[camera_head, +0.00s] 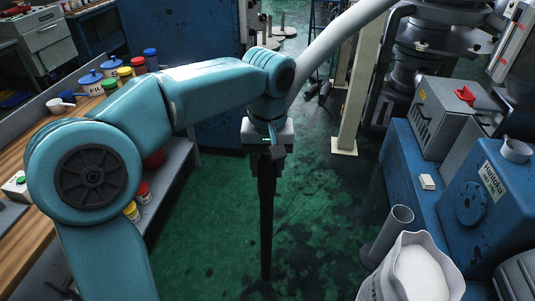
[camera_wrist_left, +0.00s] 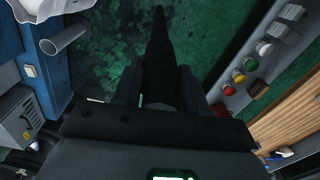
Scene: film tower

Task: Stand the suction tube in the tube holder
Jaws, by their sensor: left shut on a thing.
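The suction tube is a long, dark, narrow tube (camera_head: 266,225) hanging nearly upright over the green floor. My left gripper (camera_head: 267,155) is shut on its upper part, and my arm comes in from the left above it. In the left wrist view the tube (camera_wrist_left: 158,50) runs away from between my fingers (camera_wrist_left: 158,88). The tube holder looks to be the grey, open-topped cylinder (camera_head: 389,238) at the lower right, beside a white sack. It also shows in the left wrist view (camera_wrist_left: 66,40), apart from the tube. My right gripper is not in view.
An open white sack (camera_head: 418,272) with pale contents stands near the holder. A blue machine (camera_head: 475,205) is at right. A wooden bench (camera_head: 50,145) with several coloured pots lines the left. A pale post (camera_head: 353,100) stands behind. The green floor between is clear.

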